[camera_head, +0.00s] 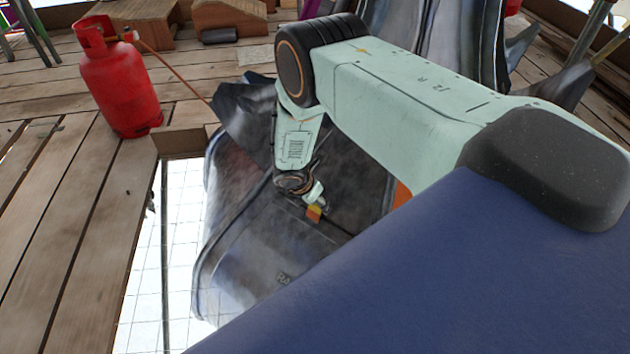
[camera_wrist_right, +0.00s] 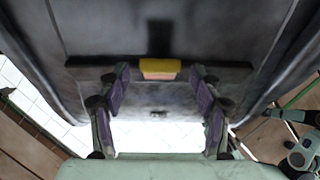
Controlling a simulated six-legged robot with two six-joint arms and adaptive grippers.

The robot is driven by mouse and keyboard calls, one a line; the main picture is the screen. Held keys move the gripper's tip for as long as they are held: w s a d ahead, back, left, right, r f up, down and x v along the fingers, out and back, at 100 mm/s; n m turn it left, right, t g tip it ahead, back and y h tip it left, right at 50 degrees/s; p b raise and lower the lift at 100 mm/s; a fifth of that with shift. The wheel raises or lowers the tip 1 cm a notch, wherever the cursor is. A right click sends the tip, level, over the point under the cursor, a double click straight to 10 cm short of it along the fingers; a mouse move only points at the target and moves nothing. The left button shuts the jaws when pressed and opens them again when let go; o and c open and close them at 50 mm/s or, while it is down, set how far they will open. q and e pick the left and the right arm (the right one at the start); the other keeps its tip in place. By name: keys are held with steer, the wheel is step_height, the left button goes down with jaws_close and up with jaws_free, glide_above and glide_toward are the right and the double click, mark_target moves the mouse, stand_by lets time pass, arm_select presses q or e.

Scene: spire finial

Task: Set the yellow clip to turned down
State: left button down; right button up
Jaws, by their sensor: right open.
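The yellow clip (camera_head: 314,213) is a small yellow and orange tab on the dark grey metal spire piece, at a ledge across its face. In the right wrist view the clip (camera_wrist_right: 160,68) sits at the top middle, with its yellow face above a paler orange one. My right gripper (camera_head: 318,197) is right at the clip in the head view and partly covers it. In the wrist view its purple-padded fingers (camera_wrist_right: 160,82) are spread wide, one on each side of the clip, with gaps between.
The grey metal body (camera_head: 255,250) stands in an opening in the plank floor (camera_head: 60,220), with a bright tiled surface far below. A red gas cylinder (camera_head: 118,85) with a hose stands at the left. Wooden boxes (camera_head: 228,15) are behind.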

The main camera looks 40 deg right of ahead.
steer(key=shift+b+x, duration=0.35)
steer(key=shift+x, duration=0.55)
steer(key=shift+c, duration=0.4)
steer(key=shift+d, duration=0.1)
steer(key=c, duration=1.1)
